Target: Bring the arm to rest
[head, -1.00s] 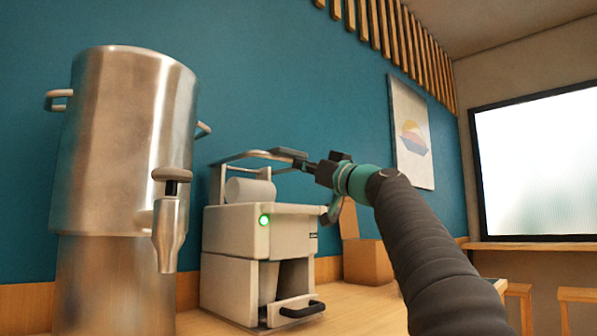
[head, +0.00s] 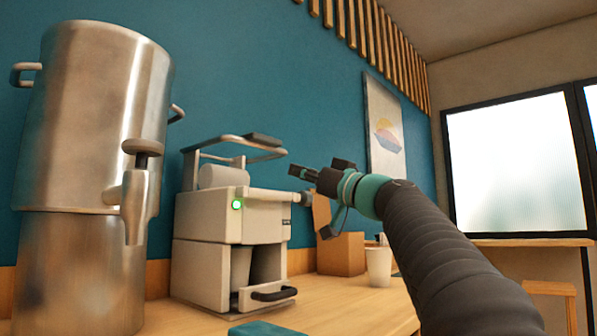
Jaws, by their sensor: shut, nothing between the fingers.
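My gripper (head: 296,170) is in the air at the middle of the head view, to the right of and in front of the raised frame of the white machine (head: 232,222). It is shut and holds nothing. It appears apart from the machine, though the depth between them is hard to judge. My dark sleeved arm reaches in from the lower right. The machine has a green light, a grey lifted handle (head: 265,140) on top and a cup (head: 241,266) in its lower bay.
A tall steel dispenser (head: 95,120) with a tap stands at the left. A cardboard box (head: 343,255) and a white cup (head: 379,267) stand on the wooden counter (head: 190,318), right of the machine. A teal item (head: 265,329) lies at the front edge. Air above the arm is clear.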

